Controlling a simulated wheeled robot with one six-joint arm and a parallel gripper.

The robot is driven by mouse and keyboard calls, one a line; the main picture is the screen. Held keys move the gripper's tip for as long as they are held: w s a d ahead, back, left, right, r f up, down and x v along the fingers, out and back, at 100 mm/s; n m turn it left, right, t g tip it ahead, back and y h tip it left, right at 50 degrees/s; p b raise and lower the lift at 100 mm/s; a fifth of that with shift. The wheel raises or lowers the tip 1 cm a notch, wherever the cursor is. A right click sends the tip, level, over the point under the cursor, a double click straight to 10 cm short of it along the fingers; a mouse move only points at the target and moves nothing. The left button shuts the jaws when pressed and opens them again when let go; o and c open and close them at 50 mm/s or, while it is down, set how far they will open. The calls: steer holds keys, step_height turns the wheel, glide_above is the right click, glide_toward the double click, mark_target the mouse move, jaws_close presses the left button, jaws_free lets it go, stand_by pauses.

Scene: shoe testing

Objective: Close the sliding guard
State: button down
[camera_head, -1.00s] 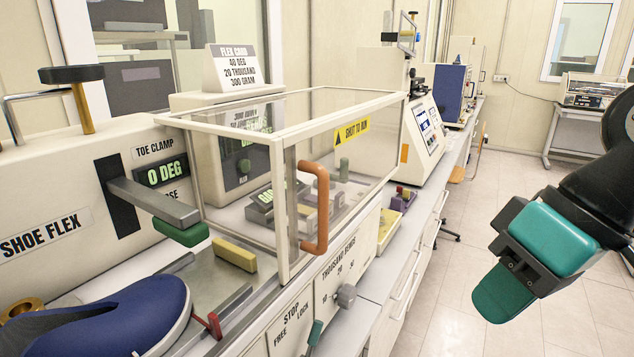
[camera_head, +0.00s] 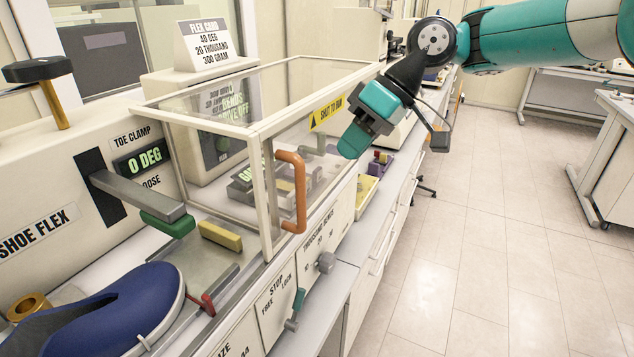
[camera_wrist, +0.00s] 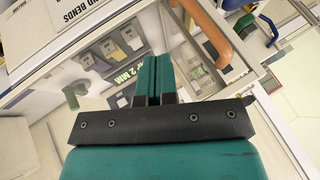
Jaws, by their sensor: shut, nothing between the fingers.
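The sliding guard (camera_head: 262,190) is a clear box with a cream frame on the flex machine. It stands at the right part of the machine, with the shoe's bay at the left outside it. Its orange handle (camera_head: 298,190) is on the front left edge. My gripper (camera_head: 348,146) is shut and empty, to the right of the handle and near the guard's front panel, by the yellow label. In the wrist view the shut fingers (camera_wrist: 154,80) point at the clear panel, and the orange handle (camera_wrist: 207,32) lies beyond them to the upper right. Contact cannot be told.
A knob (camera_head: 325,262) and a stop lever (camera_head: 296,305) stick out of the front panel. A yellow tray (camera_head: 366,192) is on the bench to the right. The floor at right is clear.

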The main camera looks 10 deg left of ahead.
steer(key=s+a+f+p, duration=0.2)
steer(key=s+a+f, duration=0.2)
steer(key=a, duration=0.1)
steer(key=shift+s, duration=0.25)
